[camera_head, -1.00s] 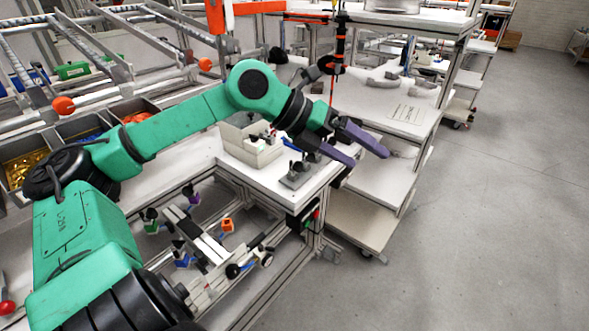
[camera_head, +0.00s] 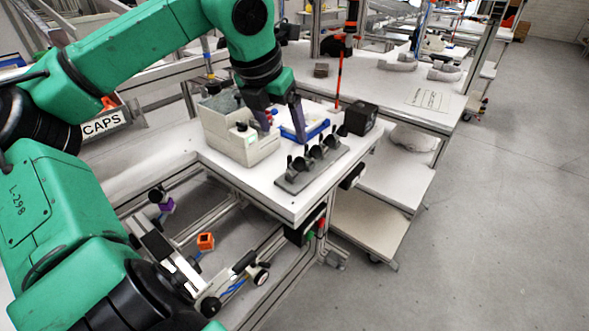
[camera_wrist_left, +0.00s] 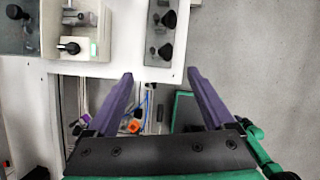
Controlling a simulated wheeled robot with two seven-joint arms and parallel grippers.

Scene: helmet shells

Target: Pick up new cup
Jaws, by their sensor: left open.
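A grey rack (camera_head: 312,166) holding several small dark cups (camera_head: 316,151) stands on the white tabletop near its front right edge. Which cup is the new one cannot be told. The rack (camera_wrist_left: 152,55) and dark cups (camera_wrist_left: 168,19) also show at the top of the left wrist view, ahead of the fingertips. My left gripper (camera_head: 286,132) is open, its purple fingers pointing down above the table, between the beige box and the rack in the picture. In the left wrist view, the space between the fingers (camera_wrist_left: 160,74) is empty. My right gripper is not in view.
A beige box (camera_head: 252,150) with compartments stands left of the rack. A metal frame with small fittings is below the table. Open floor (camera_head: 490,220) lies to the right.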

